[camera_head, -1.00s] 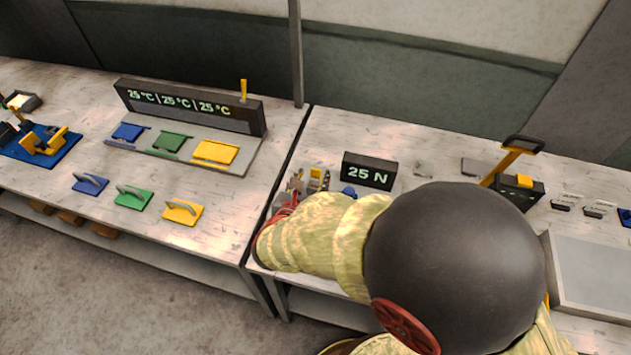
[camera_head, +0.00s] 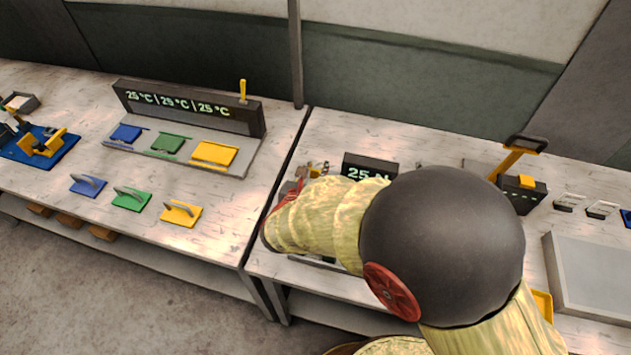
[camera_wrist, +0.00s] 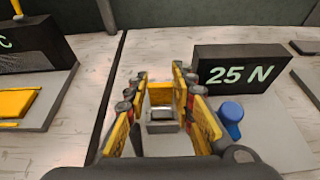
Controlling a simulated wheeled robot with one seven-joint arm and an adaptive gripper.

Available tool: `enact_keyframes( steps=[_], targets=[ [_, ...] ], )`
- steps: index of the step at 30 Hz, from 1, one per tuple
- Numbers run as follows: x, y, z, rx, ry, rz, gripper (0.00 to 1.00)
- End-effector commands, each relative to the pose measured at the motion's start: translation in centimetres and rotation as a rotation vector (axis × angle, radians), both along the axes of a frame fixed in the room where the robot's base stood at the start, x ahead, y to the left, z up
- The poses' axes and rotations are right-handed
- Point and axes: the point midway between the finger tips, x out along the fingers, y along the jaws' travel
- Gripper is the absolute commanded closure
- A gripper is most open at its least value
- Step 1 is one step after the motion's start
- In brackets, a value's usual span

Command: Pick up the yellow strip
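My gripper (camera_wrist: 160,80) is open in the wrist view, its two fingers with yellow inner pads standing apart. Between and beyond the fingertips is a small yellow piece (camera_wrist: 161,94) with a pale metal block (camera_wrist: 162,114) below it. I cannot tell for sure whether this piece is the yellow strip, and nothing shows as gripped. In the head view my gripper (camera_head: 312,171) is mostly hidden behind my own arm at the left end of the right bench.
A "25 N" display (camera_wrist: 238,75) stands close to the right of the fingers, with a blue knob (camera_wrist: 231,112) before it. The left bench holds a temperature display (camera_head: 188,106) and blue, green and yellow plates (camera_head: 214,153). A gap separates the benches.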

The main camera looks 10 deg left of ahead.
Motion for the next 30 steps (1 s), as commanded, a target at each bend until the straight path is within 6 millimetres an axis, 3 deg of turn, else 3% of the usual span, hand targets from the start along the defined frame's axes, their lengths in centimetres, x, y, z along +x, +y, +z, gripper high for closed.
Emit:
enact_keyframes(
  steps=[11,20,28,30],
  targets=[
    [0.0,0.0,0.0,0.000,0.000,0.000,0.99],
    [0.0,0.0,0.4,0.001,0.000,0.000,0.99],
    [0.0,0.0,3.6,0.003,-0.001,0.000,0.99],
    [-0.9,-0.2,4.5,0.002,-0.001,0.002,0.99]
  ],
)
